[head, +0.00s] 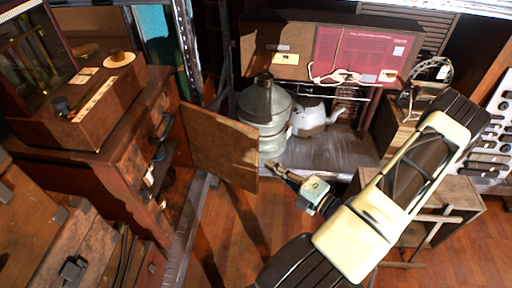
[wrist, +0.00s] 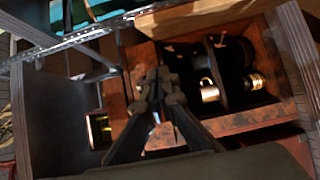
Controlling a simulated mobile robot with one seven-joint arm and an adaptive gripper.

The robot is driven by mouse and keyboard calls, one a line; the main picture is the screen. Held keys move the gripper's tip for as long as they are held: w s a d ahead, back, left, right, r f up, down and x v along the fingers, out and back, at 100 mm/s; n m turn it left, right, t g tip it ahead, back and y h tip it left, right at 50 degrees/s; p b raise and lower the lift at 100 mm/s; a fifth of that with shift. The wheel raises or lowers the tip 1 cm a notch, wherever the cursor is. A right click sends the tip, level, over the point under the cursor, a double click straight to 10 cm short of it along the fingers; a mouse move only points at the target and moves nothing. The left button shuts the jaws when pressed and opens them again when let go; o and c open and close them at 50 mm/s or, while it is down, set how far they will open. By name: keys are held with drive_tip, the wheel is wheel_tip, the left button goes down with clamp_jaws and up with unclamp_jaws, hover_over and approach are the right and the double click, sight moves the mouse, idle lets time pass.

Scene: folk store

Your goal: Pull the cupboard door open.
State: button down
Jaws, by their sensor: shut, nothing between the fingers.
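The wooden cupboard (head: 140,125) stands at the left of the head view. Its door (head: 220,145), a plain brown panel, stands swung out to the right of the body, and the dark inside shows at the front. My gripper (head: 270,165) is just right of the door's free edge; I cannot tell whether it touches. In the wrist view my gripper (wrist: 158,88) has its fingers together with nothing between them. Beyond it lies an open reddish wooden compartment (wrist: 225,122) with dark and shiny items inside.
A metal canister (head: 265,110) and a white kettle (head: 312,117) stand on a grey shelf (head: 340,152) behind my gripper. A wooden box with a gauge (head: 95,110) sits on the cupboard top. A wooden chest (head: 60,225) is at front left. Wooden floor (head: 235,235) shows below the door.

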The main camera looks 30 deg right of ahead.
sight(256, 143)
drive_tip(key=w+b, duration=0.1)
drive_tip(key=w, duration=0.6)
drive_tip(key=w+b, duration=0.1)
drive_tip(key=w, duration=0.3)
drive_tip(key=shift+a+b, duration=0.3)
drive_tip(key=shift+a, duration=0.05)
drive_tip(key=shift+w+d, duration=0.2)
drive_tip(key=shift+d, duration=0.15)
